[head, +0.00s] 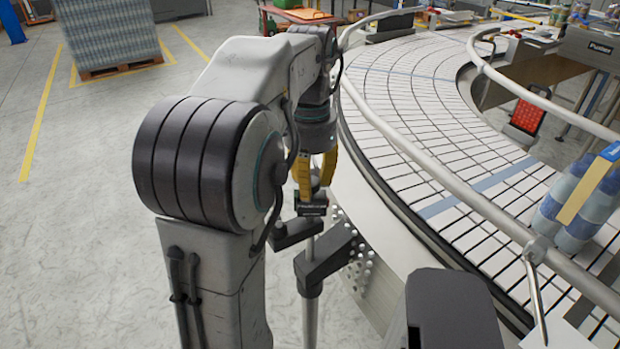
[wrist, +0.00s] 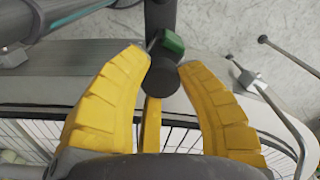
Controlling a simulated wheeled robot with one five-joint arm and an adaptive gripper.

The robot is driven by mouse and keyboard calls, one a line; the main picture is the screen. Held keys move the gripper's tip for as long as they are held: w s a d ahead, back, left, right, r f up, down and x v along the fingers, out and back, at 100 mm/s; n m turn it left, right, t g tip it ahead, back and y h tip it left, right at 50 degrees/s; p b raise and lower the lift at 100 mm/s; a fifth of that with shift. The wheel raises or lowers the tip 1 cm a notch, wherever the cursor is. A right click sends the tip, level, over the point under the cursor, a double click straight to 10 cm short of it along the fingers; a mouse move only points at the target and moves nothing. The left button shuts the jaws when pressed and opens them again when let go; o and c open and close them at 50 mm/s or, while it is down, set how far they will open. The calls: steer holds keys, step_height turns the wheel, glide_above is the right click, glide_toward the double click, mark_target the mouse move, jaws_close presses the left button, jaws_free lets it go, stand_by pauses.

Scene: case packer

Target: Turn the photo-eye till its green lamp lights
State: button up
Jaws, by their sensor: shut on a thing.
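The photo-eye (head: 311,209) is a small black box with pale lettering, on a dark bracket arm (head: 292,234) beside the curved conveyor. My gripper (head: 315,188) points down from above with its yellow fingers around the photo-eye's upper part. In the wrist view my gripper (wrist: 165,62) has its fingertips on either side of the photo-eye (wrist: 162,80), shut on it. A dark green part (wrist: 173,41) shows just beyond the fingertips; I cannot tell whether it is a lit lamp. The fingers hide part of the photo-eye.
The curved conveyor (head: 430,130) with its metal guide rail (head: 440,172) runs close on the right. A post with a dark clamp (head: 325,258) stands just below the photo-eye. Blue bottle packs (head: 575,205) stand on the belt at right.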

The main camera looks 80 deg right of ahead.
steer(key=n+p, duration=0.1)
steer(key=n, duration=0.4)
steer(key=shift+f, duration=0.15)
steer(key=shift+n, duration=0.4)
steer(key=shift+a, duration=0.1)
steer(key=o, duration=1.2)
steer(key=shift+r, duration=6.05)
